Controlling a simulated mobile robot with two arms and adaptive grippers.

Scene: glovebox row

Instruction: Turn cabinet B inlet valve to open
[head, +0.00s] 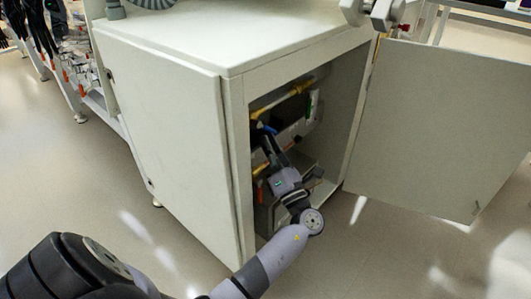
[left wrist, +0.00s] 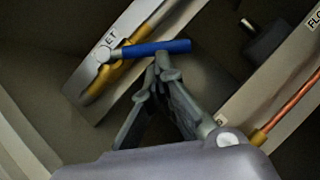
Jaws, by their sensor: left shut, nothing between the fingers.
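The inlet valve has a blue lever handle (left wrist: 157,48) on a yellow pipe fitting (left wrist: 98,80), beside a label panel on which the letters "ET" show. The handle lies slantwise to the pipe, neither clearly along it nor square to it. In the head view the blue handle (head: 268,129) shows small inside the open cabinet (head: 236,130). My left gripper (left wrist: 163,66) is shut and empty, with its fingertips at the underside of the handle; I cannot tell whether they touch. It also shows in the head view (head: 270,142), reaching in through the doorway. My right gripper is not in view.
The cabinet door (head: 430,130) stands wide open on the right. The cabinet's side panel (head: 170,130) is close to my left arm. Inside are a yellow upper pipe (head: 288,98) and, in the wrist view, a copper-coloured pipe (left wrist: 290,107). The floor in front is clear.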

